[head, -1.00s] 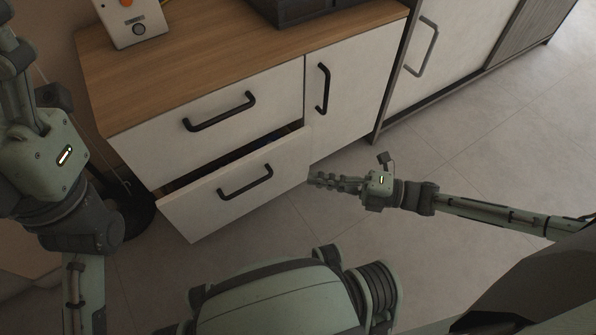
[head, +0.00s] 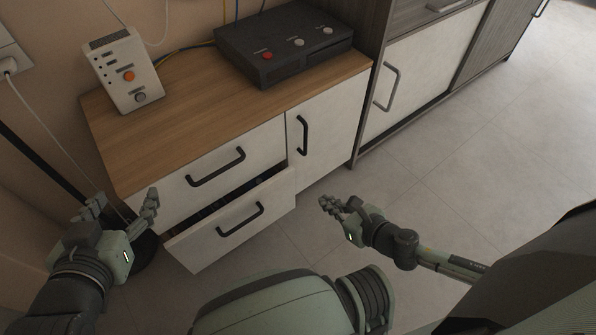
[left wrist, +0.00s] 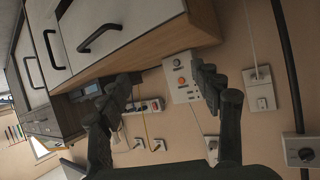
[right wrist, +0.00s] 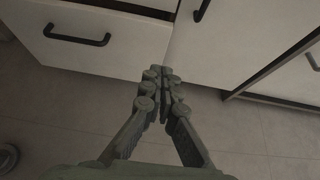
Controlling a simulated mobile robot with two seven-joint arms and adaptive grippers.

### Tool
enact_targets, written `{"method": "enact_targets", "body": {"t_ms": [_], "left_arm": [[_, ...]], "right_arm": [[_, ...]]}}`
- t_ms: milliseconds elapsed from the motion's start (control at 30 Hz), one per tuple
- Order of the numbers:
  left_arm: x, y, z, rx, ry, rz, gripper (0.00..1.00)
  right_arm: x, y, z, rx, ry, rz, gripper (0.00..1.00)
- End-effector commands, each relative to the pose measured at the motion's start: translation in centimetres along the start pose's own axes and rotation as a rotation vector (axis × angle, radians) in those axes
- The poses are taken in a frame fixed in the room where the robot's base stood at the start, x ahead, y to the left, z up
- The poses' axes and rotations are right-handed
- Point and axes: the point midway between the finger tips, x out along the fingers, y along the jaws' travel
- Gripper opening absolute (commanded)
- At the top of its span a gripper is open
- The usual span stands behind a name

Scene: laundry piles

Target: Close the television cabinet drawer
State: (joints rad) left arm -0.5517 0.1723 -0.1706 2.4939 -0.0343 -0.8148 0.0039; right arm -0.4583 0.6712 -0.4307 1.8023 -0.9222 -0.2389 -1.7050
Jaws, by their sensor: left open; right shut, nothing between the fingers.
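The television cabinet (head: 215,112) has a wooden top and white fronts. Its lower left drawer (head: 196,246) is pulled partly out, with a dark gap above its front and a black handle (head: 240,218). My left gripper (head: 124,204) is open and empty, left of the drawer near the cabinet's left side. My right gripper (head: 332,204) is shut and empty, to the right of the drawer front and apart from it in the head view. In the right wrist view the shut fingertips (right wrist: 162,76) show near the drawer front's right end (right wrist: 135,50).
A white control box (head: 122,72) and a dark box with buttons (head: 285,45) stand on the cabinet top. The upper drawer (head: 262,142) and right door (head: 325,140) are closed. A dark pole with a round base stands at the left. Floor (head: 420,160) is clear at the right.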

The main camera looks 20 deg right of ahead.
Motion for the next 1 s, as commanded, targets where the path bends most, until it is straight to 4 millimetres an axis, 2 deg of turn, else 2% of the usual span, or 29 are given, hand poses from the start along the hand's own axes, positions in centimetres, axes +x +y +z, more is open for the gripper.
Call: {"method": "enact_targets", "body": {"t_ms": [133, 267, 600, 800, 1000], "left_arm": [[0.0, 0.1, 0.2, -0.001, -0.003, 0.003, 0.65], [0.1, 0.6, -0.8, -0.004, 0.046, 0.013, 0.65], [-0.5, 3.0, -6.1, -0.03, 0.299, 0.065, 0.65], [-0.4, 2.7, -5.5, -0.025, 0.264, 0.058, 0.65], [-0.4, 2.6, -5.4, -0.025, 0.26, 0.057, 0.65]], "right_arm": [[1.0, -0.3, 0.2, -0.014, -0.005, -0.016, 0.0], [3.2, -0.3, 0.2, -0.012, -0.006, -0.014, 0.0], [10.4, -0.3, 0.1, -0.011, -0.004, -0.012, 0.0], [12.6, -0.3, 1.7, -0.009, -0.003, -0.012, 0.0], [13.3, -0.3, 2.1, -0.01, -0.001, -0.011, 0.0]]}}
